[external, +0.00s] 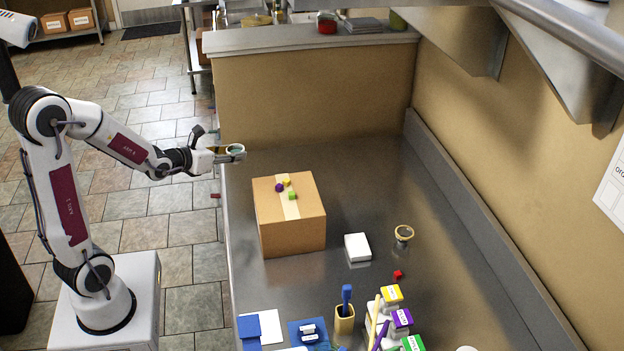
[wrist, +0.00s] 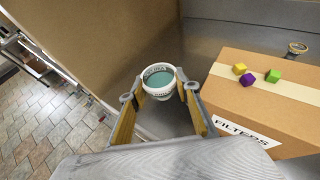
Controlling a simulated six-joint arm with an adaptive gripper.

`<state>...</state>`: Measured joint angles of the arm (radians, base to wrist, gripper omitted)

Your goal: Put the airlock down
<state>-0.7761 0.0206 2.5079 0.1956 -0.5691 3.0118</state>
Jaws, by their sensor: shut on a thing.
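The airlock (wrist: 158,82) is a small round white piece with dark lettering on its rim and a teal top. My gripper (wrist: 160,92) is shut on it, with one finger on each side. In the external view the airlock (external: 236,150) is held at the tip of my gripper (external: 229,153), over the left edge of the steel table near its far end. It appears to be held above the surface; its underside is hidden in the wrist view.
A cardboard box (external: 290,222) labelled FILTERS stands right of my gripper, with purple, yellow and green cubes on top. A tan partition (external: 310,98) rises behind. A white box (external: 357,248) and a gold-rimmed round piece (external: 404,233) stand further right. Bare steel (external: 370,180) lies behind the box.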

